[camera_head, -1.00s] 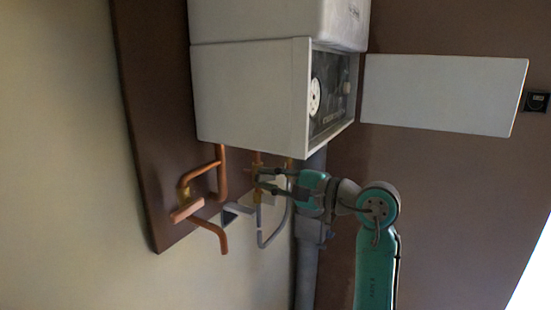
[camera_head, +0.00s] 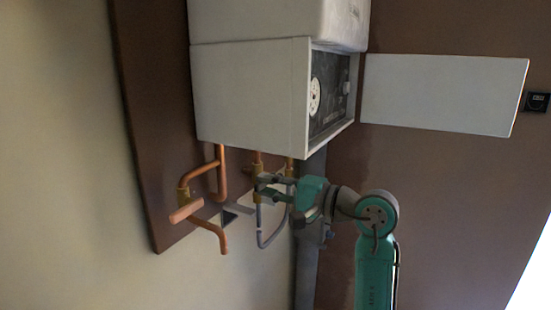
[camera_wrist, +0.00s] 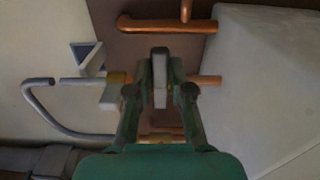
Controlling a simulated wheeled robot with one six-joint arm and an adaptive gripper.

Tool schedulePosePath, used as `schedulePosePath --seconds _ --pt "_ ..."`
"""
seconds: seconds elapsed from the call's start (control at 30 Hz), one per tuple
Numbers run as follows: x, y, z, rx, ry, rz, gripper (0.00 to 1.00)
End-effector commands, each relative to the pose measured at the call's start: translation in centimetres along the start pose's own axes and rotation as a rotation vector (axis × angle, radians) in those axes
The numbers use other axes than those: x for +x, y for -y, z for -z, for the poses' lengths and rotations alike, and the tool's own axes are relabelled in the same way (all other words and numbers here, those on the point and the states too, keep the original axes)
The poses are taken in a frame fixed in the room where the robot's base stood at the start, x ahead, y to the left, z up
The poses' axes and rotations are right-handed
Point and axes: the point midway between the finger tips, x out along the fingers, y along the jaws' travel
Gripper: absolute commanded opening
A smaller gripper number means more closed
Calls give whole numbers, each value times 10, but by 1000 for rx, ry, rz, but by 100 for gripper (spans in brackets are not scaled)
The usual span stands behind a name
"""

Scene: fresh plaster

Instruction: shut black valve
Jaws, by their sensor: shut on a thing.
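My gripper (camera_head: 263,188) is at the pipes below the white boiler, its fingers pointing left. In the wrist view my gripper (camera_wrist: 160,80) has its two green fingers closed around a dark grey lever (camera_wrist: 160,66), which appears to be the black valve's handle. The lever stands upright in that view, in front of a copper pipe. The fingers hide most of the valve in the head view. A brass fitting (camera_wrist: 119,77) with a light grey block shows just left of the fingers.
The boiler (camera_head: 250,95) hangs above, its white door (camera_head: 445,95) open to the right. Copper pipes (camera_head: 208,230) with a copper-coloured handle are left of my gripper. A bent grey pipe (camera_head: 265,243) runs below it. A thick grey pipe (camera_head: 306,270) stands behind my arm.

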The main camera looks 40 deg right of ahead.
Motion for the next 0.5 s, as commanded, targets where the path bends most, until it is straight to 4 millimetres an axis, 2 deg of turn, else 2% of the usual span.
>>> schedulePosePath --seconds 0.03,0.07,0.1,0.13,0.5 --pt "0 -1 0 0 1 -2 0" --pt "0 -1 0 1 1 -2 27" --pt "0 -1 0 1 1 -2 37" --pt "0 -1 0 1 1 -2 42" --pt "-5 0 0 2 1 -2 42"
